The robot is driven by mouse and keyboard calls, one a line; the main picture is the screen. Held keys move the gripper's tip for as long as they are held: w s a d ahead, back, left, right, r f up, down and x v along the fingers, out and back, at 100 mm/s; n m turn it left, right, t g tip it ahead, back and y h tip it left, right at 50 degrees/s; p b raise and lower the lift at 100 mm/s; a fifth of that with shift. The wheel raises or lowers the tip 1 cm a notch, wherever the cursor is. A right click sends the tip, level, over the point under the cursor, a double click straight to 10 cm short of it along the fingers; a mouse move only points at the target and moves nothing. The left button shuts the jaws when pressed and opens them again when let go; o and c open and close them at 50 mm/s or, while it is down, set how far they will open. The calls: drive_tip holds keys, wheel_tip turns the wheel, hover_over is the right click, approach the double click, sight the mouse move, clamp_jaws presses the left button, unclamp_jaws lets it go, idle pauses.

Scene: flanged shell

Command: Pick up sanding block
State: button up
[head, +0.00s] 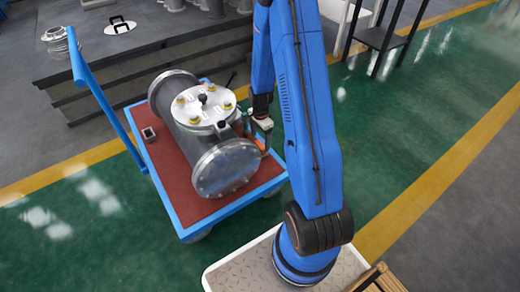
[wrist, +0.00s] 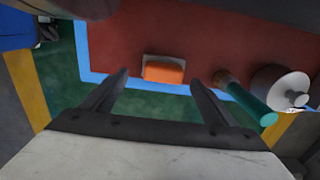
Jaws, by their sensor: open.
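The sanding block looks to be the orange block with a pale grey back part (wrist: 163,70). It lies on the red top of the blue cart, near the cart's edge, in the wrist view. My gripper (wrist: 156,76) is open and empty, and in the picture the block shows between its two fingertips. I cannot tell how far below the tips the block is. In the head view my gripper (head: 263,138) is low beside the flanged shell, at the cart's right side. A small orange patch shows by it there, partly hidden.
The grey flanged shell (head: 222,166) fills most of the cart (head: 196,206). A small dark square box (head: 148,134) sits at the cart's left. In the wrist view a teal-handled tool (wrist: 250,101) and a round grey part (wrist: 280,88) lie right of the block.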

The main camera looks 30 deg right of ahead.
sight(260, 144)
drive_tip(key=shift+w+d+f, duration=0.1)
drive_tip(key=shift+w+f, duration=0.1)
drive_tip(key=shift+f, duration=1.25)
drive_tip(key=shift+w+d+f, duration=0.1)
drive_tip(key=shift+w+f, duration=0.05)
drive_tip(key=shift+f, duration=1.25)
drive_tip(key=c, duration=1.2)
